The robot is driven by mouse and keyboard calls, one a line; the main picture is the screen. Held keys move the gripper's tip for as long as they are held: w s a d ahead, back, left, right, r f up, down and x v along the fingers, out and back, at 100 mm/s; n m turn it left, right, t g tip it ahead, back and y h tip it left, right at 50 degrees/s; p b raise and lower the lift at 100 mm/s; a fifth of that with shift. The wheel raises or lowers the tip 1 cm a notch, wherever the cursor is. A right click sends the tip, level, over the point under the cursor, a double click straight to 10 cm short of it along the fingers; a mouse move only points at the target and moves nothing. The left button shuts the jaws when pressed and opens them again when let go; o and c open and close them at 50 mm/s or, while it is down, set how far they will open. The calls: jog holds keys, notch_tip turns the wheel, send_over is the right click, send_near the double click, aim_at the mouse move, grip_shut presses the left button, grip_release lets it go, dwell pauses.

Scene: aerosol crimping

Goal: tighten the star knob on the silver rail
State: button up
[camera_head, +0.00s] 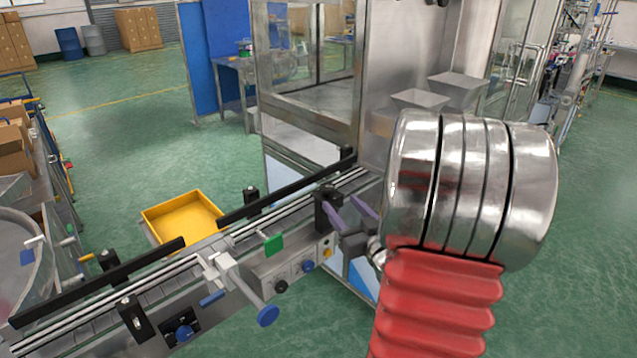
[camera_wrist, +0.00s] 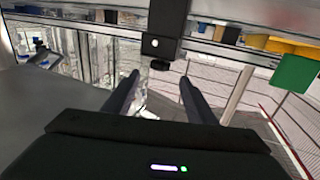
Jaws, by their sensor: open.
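The silver rail (camera_head: 296,208) runs along the conveyor and crosses the upper part of the wrist view (camera_wrist: 228,50). A black bracket (camera_head: 326,212) sits on it, also showing in the wrist view (camera_wrist: 165,22) with a small white dot. Under this bracket is a small dark knob (camera_wrist: 160,65), seen edge-on, so its star shape cannot be made out. My gripper (camera_head: 347,202) is open at the bracket. In the wrist view my gripper's fingertips (camera_wrist: 160,78) are on either side of the knob, slightly below it, with gaps. The knob is not distinct in the head view.
A green tag (camera_head: 273,244) hangs left of the bracket. A white clamp with a blue knob (camera_head: 268,315) sticks out from the conveyor's front. A control box (camera_head: 290,275) is below the rail. A yellow bin (camera_head: 183,215) is behind the conveyor. A framed machine enclosure (camera_head: 310,100) stands beyond.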

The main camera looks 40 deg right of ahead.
aim_at(327, 190)
jog(key=x, duration=1.3)
jog(key=shift+w, duration=0.35)
jog(key=shift+d, duration=0.15)
